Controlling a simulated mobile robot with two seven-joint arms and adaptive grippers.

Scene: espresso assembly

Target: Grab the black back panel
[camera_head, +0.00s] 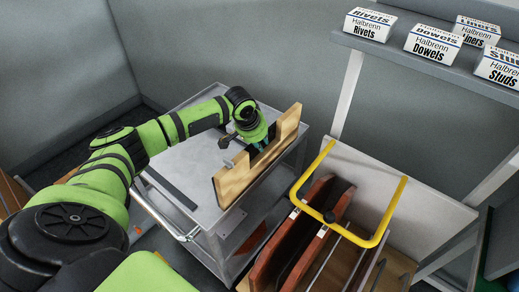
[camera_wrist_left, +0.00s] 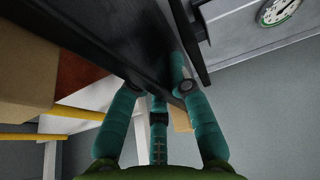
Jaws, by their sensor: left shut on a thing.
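The black back panel (camera_wrist_left: 105,35) shows in the left wrist view as a dark board with faint wood grain, running from the top left to the middle. My left gripper (camera_wrist_left: 165,88) is shut on it, with teal fingers on either side of its edge.
A rack with a yellow bar (camera_head: 398,205) and reddish-brown panels (camera_head: 275,240) stands right of the cart. A dark strip (camera_head: 170,187) lies along the cart's near left side. Labelled boxes (camera_head: 432,43) sit on a shelf at the upper right. The cart's top is otherwise mostly clear.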

